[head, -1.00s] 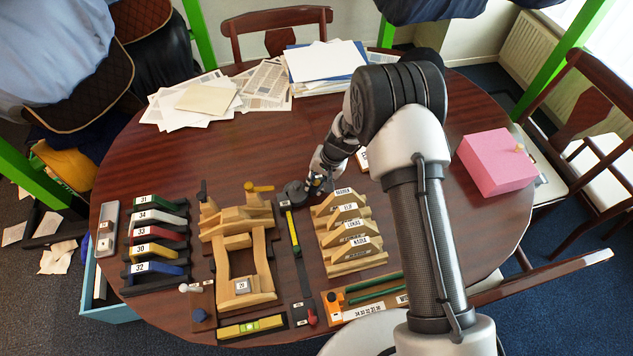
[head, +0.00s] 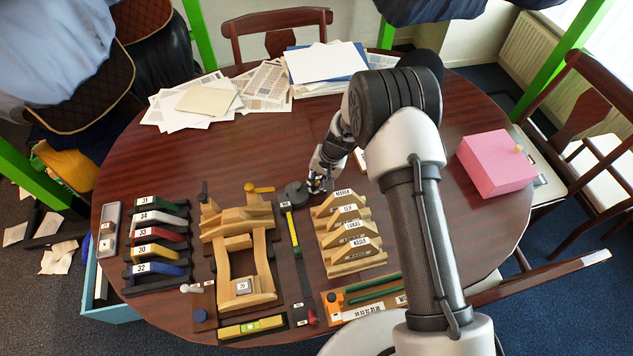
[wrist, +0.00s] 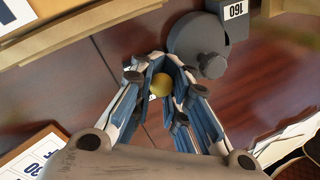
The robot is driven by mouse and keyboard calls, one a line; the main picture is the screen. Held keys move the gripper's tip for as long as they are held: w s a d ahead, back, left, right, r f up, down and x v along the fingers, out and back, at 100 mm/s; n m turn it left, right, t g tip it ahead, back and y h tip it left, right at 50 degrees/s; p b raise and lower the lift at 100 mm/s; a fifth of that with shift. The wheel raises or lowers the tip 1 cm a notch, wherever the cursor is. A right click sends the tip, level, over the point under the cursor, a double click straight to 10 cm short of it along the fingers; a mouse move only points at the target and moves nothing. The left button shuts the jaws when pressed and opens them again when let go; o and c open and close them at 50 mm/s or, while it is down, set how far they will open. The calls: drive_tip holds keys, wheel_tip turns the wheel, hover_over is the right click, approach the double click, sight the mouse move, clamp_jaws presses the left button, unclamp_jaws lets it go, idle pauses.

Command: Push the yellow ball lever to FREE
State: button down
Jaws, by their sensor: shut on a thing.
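In the wrist view the yellow ball (wrist: 160,85) sits between the fingers of my gripper (wrist: 165,72), which are shut on it. The lever's stem and any FREE marking are hidden or too small to read. In the head view my gripper (head: 317,184) is low over the table, just right of a dark round block (head: 295,194). The ball cannot be made out there. In the wrist view the dark round block (wrist: 197,40) with a knob lies right of the fingers, apart from them, near a 160 label (wrist: 235,11).
Wooden saddle pieces with name labels (head: 350,235) stand just in front of my gripper. A wooden frame (head: 237,270) with a yellow handle (head: 259,188) and coloured numbered pieces (head: 158,235) are to the left. A pink block (head: 495,163) is at right.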

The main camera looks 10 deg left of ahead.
drive_tip(key=shift+w+a+r+g+p, duration=0.15)
drive_tip(key=shift+w+g+p, duration=0.1)
drive_tip(key=shift+g+p, duration=0.15)
drive_tip(key=shift+w+a+f+g+h+b, duration=0.2)
drive_tip(key=shift+w+g+h+b, duration=0.15)
drive_tip(key=shift+g+h+b, duration=0.6)
drive_tip(key=g+b, duration=0.1)
drive_tip(key=b, duration=0.6)
drive_tip(key=shift+w+a+m+g, duration=0.1)
drive_tip(key=shift+w+m+g, duration=0.15)
drive_tip(key=shift+w+m, duration=0.1)
drive_tip(key=shift+r+b, duration=0.1)
drive_tip(key=shift+b, duration=0.25)
drive_tip(key=shift+w+r+g+h+b, duration=0.1)
drive_tip(key=shift+r+g+h+b, duration=0.25)
drive_tip(key=shift+b, duration=0.35)
drive_tip(key=shift+f, duration=0.1)
drive_tip(key=c, duration=1.6)
unclamp_jaws()
drive_tip(key=shift+o, duration=0.2)
